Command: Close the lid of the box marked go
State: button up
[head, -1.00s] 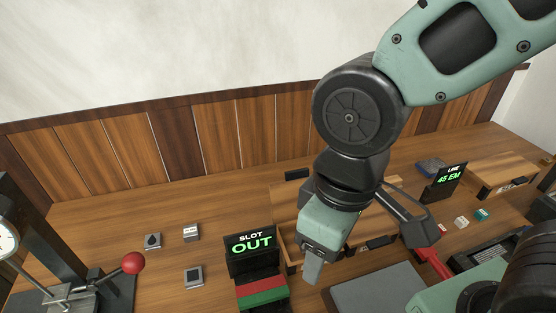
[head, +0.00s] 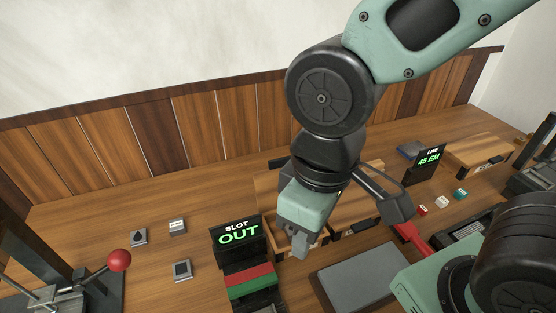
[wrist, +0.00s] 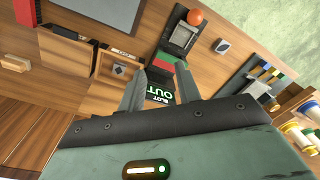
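A wooden box (head: 262,193) stands in the middle of the bench, partly hidden behind my arm. Its front part looks open, and a small dark label plate sits on its front edge; I cannot read it. In the wrist view, the box (wrist: 104,82) shows an open compartment with a grey diamond-marked tile inside. A broad wooden panel beside it may be its lid. Another wooden box (head: 478,150) with an unreadable label stands at the right and looks shut. My gripper (head: 298,246) is over the middle box's front left; in the wrist view its fingers (wrist: 160,88) are apart and empty.
A "SLOT OUT" display (head: 238,232) with red and green blocks stands left of the gripper. A grey pad (head: 355,275) lies in front of the box. A red-knobbed lever press (head: 120,260) is at left. A "LINE" display (head: 425,163) stands at right.

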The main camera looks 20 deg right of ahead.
jog(key=shift+m, duration=0.6)
jog(key=w, duration=0.2)
jog(key=w+r, duration=0.1)
jog(key=w+a+p, duration=0.1)
jog(key=w, duration=0.1)
jog(key=shift+w+r, duration=0.25)
jog(key=shift+w, duration=0.05)
grip_shut()
jog(key=w+d+m+t+p, duration=0.1)
jog(key=w+d+m+p, duration=0.2)
jog(key=w, duration=1)
jog(key=w+d+m+p, duration=0.1)
jog(key=w+d+m, duration=0.25)
jog(key=w, duration=0.85)
notch_tip(320, 180, down, 10)
jog(key=s+p, duration=0.2)
jog(key=p, duration=0.2)
jog(key=shift+s+d+h+p, duration=0.3)
jog(key=shift+p, duration=0.05)
jog(key=shift+s+t+b, duration=0.1)
jog(key=shift+t+b, duration=0.3)
jog(key=shift+b, duration=0.25)
